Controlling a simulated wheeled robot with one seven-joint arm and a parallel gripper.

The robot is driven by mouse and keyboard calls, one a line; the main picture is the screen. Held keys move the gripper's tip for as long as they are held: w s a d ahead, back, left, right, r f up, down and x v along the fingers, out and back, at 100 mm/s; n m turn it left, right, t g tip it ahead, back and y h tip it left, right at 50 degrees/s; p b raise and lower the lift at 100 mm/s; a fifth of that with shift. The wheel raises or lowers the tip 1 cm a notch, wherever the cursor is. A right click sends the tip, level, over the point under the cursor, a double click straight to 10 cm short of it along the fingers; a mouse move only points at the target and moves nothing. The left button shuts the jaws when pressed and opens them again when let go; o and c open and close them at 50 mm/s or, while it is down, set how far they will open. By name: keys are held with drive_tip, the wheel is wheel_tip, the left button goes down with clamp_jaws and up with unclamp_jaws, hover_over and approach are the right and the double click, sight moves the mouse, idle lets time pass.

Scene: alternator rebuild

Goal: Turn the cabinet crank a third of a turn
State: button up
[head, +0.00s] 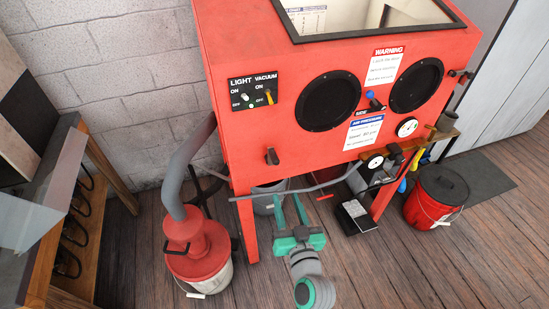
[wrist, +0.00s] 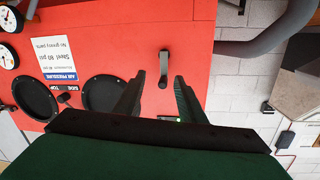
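The cabinet crank (head: 272,156) is a small dark handle on the lower left of the red cabinet's front face. In the wrist view the crank (wrist: 163,66) stands out against the red panel, its long side running up and down the picture. My gripper (head: 289,204) is open and empty, below and in front of the crank in the head view. In the wrist view my gripper (wrist: 157,82) has its two dark fingers apart, with the crank's end showing in the gap between the tips. I see no contact; the exact distance is hard to tell.
The red cabinet (head: 235,110) has two round glove ports (head: 327,101) and a light and vacuum switch panel (head: 253,90). A grey hose (head: 176,165) runs to a red-topped bucket (head: 200,250) at left. A grey bar (head: 300,190) crosses below the crank. Wooden floor is clear at front right.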

drive_tip(key=n+y, duration=0.1)
drive_tip(key=y, duration=0.1)
approach(277, 164)
drive_tip(key=w, duration=0.2)
drive_tip(key=x, duration=1)
drive_tip(key=shift+w+a, duration=0.2)
drive_tip(key=shift+a, duration=0.2)
clamp_jaws()
